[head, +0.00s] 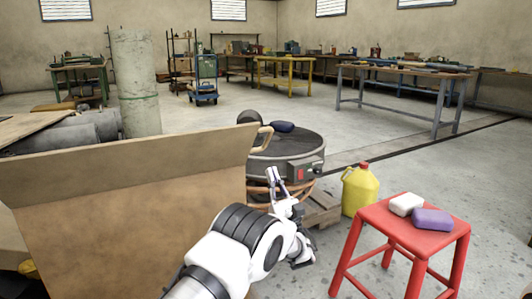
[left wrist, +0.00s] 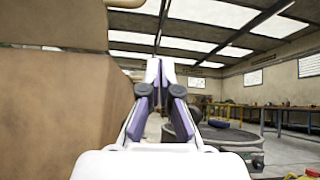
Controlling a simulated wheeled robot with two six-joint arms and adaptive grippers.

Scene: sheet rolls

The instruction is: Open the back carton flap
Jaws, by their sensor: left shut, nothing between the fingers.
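A large brown carton (head: 130,235) fills the lower left of the head view. A lighter cardboard strip, which looks like its back flap (head: 130,152), runs along its far upper edge and stands roughly upright. My left gripper (head: 273,175) is just right of the carton's right edge in the head view, shut and empty. In the left wrist view the closed fingers (left wrist: 160,64) point ahead, with brown cardboard (left wrist: 55,110) filling the left side. I cannot tell whether the fingers touch it. My right gripper is not in view.
A round dark-topped machine (head: 285,150) with a red switch stands behind the gripper on a pallet. A yellow jug (head: 360,190) and a red stool (head: 395,222) holding a white and a purple block stand to the right. A pale column (head: 136,85) rises behind the carton.

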